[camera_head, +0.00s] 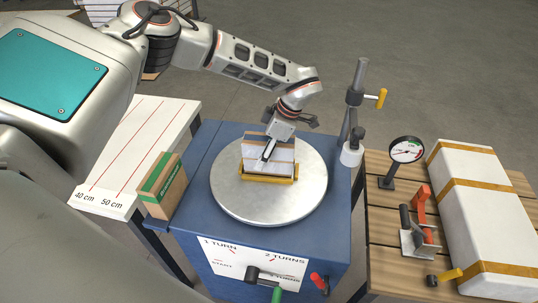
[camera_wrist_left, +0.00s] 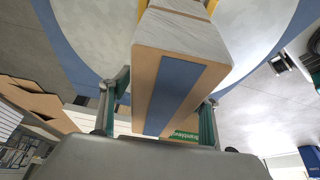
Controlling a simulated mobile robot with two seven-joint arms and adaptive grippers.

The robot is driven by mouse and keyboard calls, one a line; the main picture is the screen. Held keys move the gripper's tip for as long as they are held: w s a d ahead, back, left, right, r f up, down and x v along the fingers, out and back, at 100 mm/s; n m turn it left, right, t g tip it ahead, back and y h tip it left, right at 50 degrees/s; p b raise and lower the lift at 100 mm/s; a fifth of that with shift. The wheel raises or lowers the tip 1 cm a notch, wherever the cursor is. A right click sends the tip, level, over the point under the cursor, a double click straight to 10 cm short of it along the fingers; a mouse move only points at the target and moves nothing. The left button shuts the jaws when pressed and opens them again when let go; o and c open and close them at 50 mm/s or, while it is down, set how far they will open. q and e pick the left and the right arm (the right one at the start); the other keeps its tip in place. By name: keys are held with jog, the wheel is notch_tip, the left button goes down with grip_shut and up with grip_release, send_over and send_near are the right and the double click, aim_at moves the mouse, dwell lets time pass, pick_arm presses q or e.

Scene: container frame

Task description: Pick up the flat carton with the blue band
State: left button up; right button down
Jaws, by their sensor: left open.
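The flat carton with the blue band (camera_wrist_left: 172,92) fills the middle of the left wrist view. Its tan end face carries the blue stripe, and its top is pale grey with tan strips. In the head view the carton (camera_head: 258,169) stands in a yellow holder (camera_head: 270,180) on the round metal turntable (camera_head: 305,200). My left gripper (camera_head: 266,150) is at the carton, partly covering it. In the left wrist view its open fingers (camera_wrist_left: 158,115) lie on either side of the carton; contact cannot be told. My right gripper is not in view.
A carton with a green band (camera_head: 163,187) stands left on the blue bench (camera_head: 201,238). A post with a yellow handle (camera_head: 355,100) rises right of the turntable. A wooden table (camera_head: 385,215) at right holds a gauge (camera_head: 406,150), red-handled clamp (camera_head: 419,220) and long white box (camera_head: 480,200).

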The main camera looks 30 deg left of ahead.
pick_arm(q)
jog(key=shift+f, duration=0.1)
jog(key=shift+c, duration=0.3)
jog(key=c, duration=1.3)
jog(key=shift+c, duration=0.8)
